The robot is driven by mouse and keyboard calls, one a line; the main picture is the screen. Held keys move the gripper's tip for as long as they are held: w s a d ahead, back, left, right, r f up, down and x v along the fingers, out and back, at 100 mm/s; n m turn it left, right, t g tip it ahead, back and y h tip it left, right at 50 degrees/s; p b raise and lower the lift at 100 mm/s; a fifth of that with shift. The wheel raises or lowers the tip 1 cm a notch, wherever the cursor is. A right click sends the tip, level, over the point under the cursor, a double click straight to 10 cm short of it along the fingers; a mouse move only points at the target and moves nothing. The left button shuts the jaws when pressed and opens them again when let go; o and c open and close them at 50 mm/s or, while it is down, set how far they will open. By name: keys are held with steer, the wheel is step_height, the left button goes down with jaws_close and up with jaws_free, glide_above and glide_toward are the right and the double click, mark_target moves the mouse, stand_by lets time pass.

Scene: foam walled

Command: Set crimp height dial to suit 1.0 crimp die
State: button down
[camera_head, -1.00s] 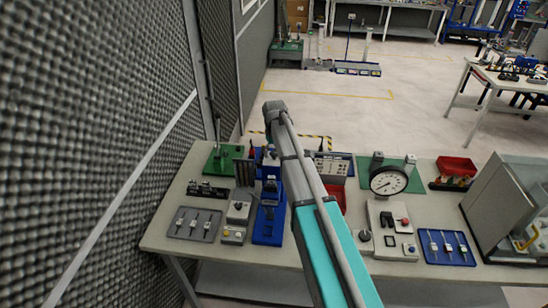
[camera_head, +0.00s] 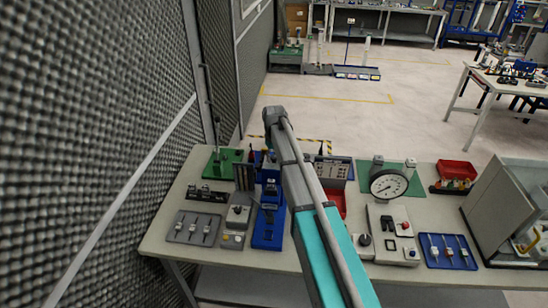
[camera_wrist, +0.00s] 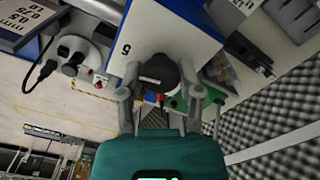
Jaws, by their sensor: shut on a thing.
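In the wrist view, my gripper (camera_wrist: 158,88) has its two fingers on either side of a dark round dial knob (camera_wrist: 158,70) and is shut on it. The knob sits on a white panel with blue edges, and a black figure 6 (camera_wrist: 126,48) shows left of the knob. A light pointer mark lies across the knob; the setting it gives cannot be told. In the head view, a blue press (camera_head: 268,225) stands on the bench beside my arm, which hides my gripper there. The crimp die cannot be picked out.
A grey tray (camera_head: 176,236) of several small parts lies at the bench's left. A blue tray (camera_head: 428,258) of similar parts lies right. A grey control box (camera_head: 235,222) stands beside the press. A dial gauge (camera_head: 388,183) and red bin (camera_head: 456,168) stand behind.

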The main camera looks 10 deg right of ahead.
steer(key=shift+n, duration=0.4)
steer(key=n, duration=0.3)
steer(key=shift+n, duration=2)
steer(key=shift+c, duration=1.3)
jaws_free()
steer(key=shift+m, duration=0.3)
